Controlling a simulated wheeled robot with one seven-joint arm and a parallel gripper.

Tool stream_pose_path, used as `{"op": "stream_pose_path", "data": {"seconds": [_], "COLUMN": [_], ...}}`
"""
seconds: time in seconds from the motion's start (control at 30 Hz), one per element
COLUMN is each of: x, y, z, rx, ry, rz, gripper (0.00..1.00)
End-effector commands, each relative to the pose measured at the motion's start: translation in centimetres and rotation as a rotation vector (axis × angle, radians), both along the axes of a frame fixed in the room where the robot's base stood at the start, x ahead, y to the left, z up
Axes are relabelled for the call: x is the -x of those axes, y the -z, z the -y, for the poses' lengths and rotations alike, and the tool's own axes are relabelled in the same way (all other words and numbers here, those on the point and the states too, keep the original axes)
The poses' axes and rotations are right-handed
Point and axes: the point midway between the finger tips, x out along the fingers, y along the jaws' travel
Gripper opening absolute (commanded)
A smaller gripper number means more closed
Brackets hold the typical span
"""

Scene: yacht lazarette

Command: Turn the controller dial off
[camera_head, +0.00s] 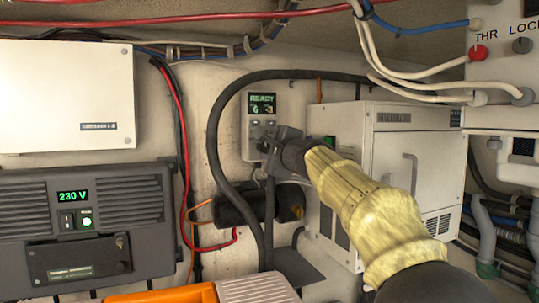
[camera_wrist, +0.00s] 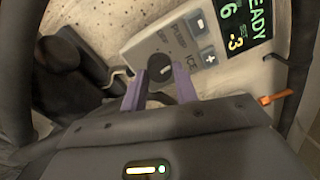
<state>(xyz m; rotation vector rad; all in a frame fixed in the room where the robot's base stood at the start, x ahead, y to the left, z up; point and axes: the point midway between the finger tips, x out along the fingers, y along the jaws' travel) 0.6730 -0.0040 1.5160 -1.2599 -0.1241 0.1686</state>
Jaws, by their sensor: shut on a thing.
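The controller (camera_head: 262,108) is a pale wall panel with a green display reading READY, 6 and what looks like -3. In the wrist view, its round dark dial (camera_wrist: 160,62) sits beside two buttons, with PUMP and ICE lettered around it. In the head view my gripper (camera_head: 268,146) reaches the panel's lower part and hides the dial there.
A thick black hose (camera_head: 213,135) loops around the controller's left side. A white box with a handle (camera_head: 400,165) stands close on the right. A dark cylinder (camera_head: 240,205) sits below. A grey 230 V unit (camera_head: 85,225) is at left.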

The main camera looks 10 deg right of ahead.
Motion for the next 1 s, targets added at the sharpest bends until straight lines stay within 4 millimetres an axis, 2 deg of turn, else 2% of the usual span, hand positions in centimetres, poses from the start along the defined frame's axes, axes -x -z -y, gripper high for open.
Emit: {"op": "stream_pose_path", "data": {"seconds": [0.7, 1.0], "x": [-0.04, -0.05], "y": [0.25, 0.20], "z": [-0.06, -0.09], "rx": [0.666, 0.899], "ry": [-0.002, -0.003], "rz": [0.132, 0.176], "gripper": [0.06, 0.06]}}
